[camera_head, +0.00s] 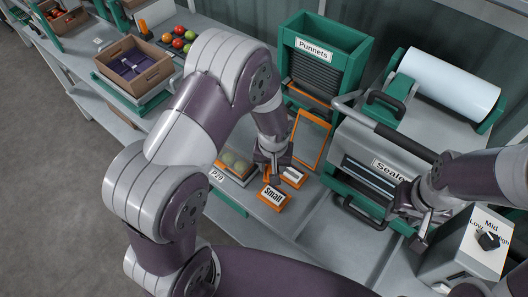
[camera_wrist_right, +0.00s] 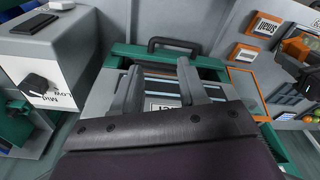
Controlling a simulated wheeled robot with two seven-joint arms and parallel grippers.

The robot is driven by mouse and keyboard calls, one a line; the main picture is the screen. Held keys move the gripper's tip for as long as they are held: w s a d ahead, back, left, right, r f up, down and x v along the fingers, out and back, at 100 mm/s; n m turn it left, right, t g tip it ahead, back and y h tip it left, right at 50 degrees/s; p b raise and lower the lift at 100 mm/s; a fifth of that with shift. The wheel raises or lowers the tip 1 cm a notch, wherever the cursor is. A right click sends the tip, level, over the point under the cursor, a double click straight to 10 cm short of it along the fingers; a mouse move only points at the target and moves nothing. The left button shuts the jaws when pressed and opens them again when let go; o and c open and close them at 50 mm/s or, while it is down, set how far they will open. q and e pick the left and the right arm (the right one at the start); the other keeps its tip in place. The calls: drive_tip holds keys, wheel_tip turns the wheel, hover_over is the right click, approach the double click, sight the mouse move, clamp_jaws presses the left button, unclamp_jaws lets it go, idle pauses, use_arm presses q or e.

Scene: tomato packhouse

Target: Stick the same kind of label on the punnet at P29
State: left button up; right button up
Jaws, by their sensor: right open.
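A punnet of pale green fruit (camera_head: 236,162) sits beside the tag P29 (camera_head: 216,175), partly behind my left arm. An orange-edged label holder marked Small (camera_head: 273,196) stands to its right. A second label holder (camera_head: 292,177) is just behind it, its print unreadable; both holders also show in the right wrist view, the Small one (camera_wrist_right: 265,27) above the other (camera_wrist_right: 244,52). My left gripper (camera_head: 273,172) points down over the holders; its finger gap is unclear. My right gripper (camera_head: 412,226) is open and empty in front of the sealer (camera_head: 372,165).
A green punnet dispenser (camera_head: 325,47) stands at the back, with an orange frame (camera_head: 311,139) on the counter before it. A grey box marked Mid (camera_head: 466,250) is at the right. A cardboard crate (camera_head: 134,68) and loose tomatoes are at the back left.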

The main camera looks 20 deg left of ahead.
use_arm(q)
drive_tip(key=shift+s+d+r+n, duration=0.2)
drive_tip(key=shift+s+d+n, duration=0.3)
drive_tip(key=shift+d, duration=0.15)
drive_tip(key=shift+s+d+n, duration=0.1)
drive_tip(key=shift+s+n, duration=0.25)
drive_tip(key=shift+n, duration=0.05)
drive_tip(key=shift+s+f+n, duration=0.1)
drive_tip(key=shift+s+n, duration=0.3)
drive_tip(key=shift+n, duration=0.2)
drive_tip(key=shift+f, duration=0.5)
wheel_tip(320, 180, down, 5)
drive_tip(key=b, duration=0.4)
drive_tip(key=shift+d, duration=0.1)
use_arm(e)
drive_tip(key=f, duration=0.3)
drive_tip(key=shift+a+f, duration=0.2)
drive_tip(key=shift+f, duration=0.05)
drive_tip(key=shift+a, duration=0.1)
